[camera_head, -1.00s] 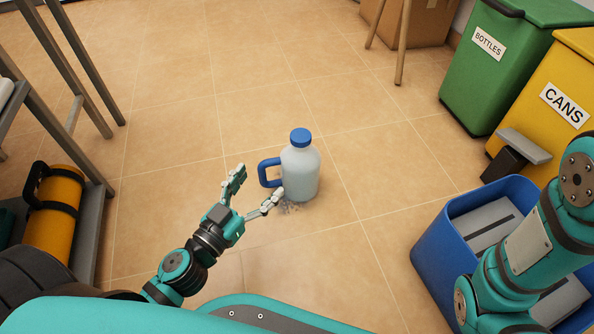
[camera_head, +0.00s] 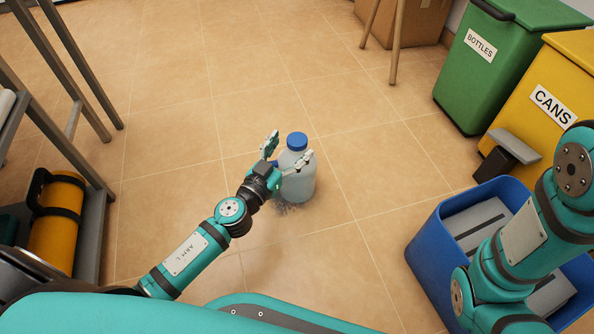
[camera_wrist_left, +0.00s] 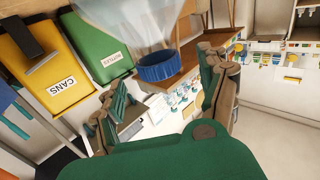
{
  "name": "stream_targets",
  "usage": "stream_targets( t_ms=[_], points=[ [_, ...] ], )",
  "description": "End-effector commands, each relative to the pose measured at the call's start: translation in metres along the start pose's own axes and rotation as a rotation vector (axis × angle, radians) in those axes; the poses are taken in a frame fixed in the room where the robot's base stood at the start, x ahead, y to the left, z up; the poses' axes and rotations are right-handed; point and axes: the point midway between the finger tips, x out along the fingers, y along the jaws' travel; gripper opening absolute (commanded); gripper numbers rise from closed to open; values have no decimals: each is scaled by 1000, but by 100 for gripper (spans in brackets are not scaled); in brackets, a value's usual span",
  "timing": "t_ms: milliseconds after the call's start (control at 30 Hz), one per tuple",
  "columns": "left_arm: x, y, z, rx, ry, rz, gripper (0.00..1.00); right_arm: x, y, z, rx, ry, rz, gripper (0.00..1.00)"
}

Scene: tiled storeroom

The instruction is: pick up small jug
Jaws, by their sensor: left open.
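The small jug (camera_head: 299,184) stands upright on the tiled floor, with a pale body and a blue cap. My left gripper (camera_head: 289,149) is open at the jug's near left side, its fingers spread about the cap and upper body; I cannot tell whether they touch it. The gripper hides most of the blue handle. In the left wrist view the blue cap (camera_wrist_left: 160,67) and pale body show upside down beyond the open fingers (camera_wrist_left: 165,98). My right arm shows at the right, but its gripper is out of view.
A blue bin (camera_head: 424,245) with grey items stands at the right, beside my right arm. A green bottles bin (camera_head: 490,85) and a yellow cans bin (camera_head: 570,65) stand behind it. A shelf with an orange cylinder (camera_head: 57,222) is at the left. Floor around the jug is mostly clear.

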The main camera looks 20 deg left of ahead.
Motion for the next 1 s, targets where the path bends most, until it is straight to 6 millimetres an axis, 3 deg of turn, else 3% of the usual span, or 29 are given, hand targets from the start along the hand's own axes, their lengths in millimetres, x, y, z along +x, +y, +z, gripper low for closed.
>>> stream_targets(
  t_ms=[200, 500, 1000],
  points=[
    [32, 0, -2, 1, 1, 0, 76, 4, 1, 1, 0, 0, -1, 40],
    [36, 0, 0, 1, 0, 0, 76, 4, 1, 1, 0, 0, -1, 40],
    [36, 0, 0, 1, 0, 0, 11, 4, 1, 1, 0, 0, 0, 40]
  ],
)
